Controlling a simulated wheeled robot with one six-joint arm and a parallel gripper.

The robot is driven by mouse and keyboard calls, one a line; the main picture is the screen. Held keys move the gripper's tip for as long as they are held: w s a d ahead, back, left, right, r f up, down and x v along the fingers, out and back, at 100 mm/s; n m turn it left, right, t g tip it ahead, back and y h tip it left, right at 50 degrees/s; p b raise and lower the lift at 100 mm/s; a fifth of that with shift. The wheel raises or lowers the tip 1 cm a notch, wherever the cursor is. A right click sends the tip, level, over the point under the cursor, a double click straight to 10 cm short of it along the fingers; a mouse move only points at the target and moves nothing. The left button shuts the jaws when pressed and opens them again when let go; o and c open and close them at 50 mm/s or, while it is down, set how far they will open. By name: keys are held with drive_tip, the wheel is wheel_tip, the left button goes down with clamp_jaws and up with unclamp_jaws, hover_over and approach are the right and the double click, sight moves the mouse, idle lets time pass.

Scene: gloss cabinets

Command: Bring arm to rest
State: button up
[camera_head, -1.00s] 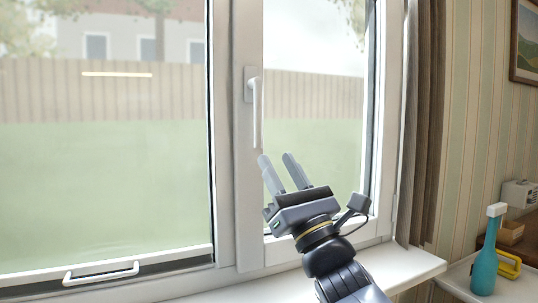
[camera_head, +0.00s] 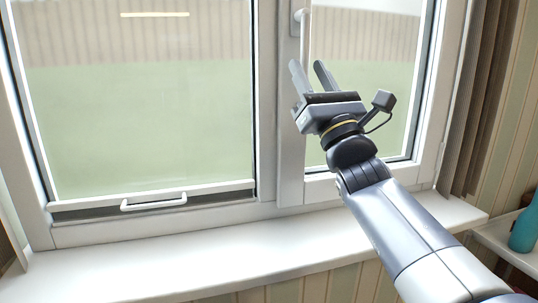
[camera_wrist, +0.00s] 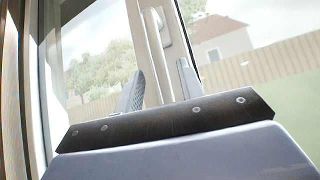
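My gripper (camera_head: 314,76) is raised in front of the window, over the right part of the sill in the head view. Its two fingers stand apart with nothing between them, pointing up toward the window handle (camera_head: 304,30). In the wrist view the fingers (camera_wrist: 160,82) also show apart and empty, with the window frame behind them. My arm reaches in from the lower right, over the sill. Whether a finger touches the handle or frame cannot be told.
The white window sill (camera_head: 200,262) runs below the window and is bare. A brown curtain (camera_head: 478,100) hangs at the right. A teal bottle (camera_head: 524,230) stands on a surface at the right edge.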

sight(307, 65)
drive_tip(key=x, duration=0.3)
drive_tip(key=shift+w+a+r, duration=0.1)
drive_tip(key=shift+w+r, duration=0.05)
drive_tip(key=shift+r, duration=0.1)
drive_tip(key=shift+f+p, duration=0.1)
drive_tip(key=shift+p, duration=0.25)
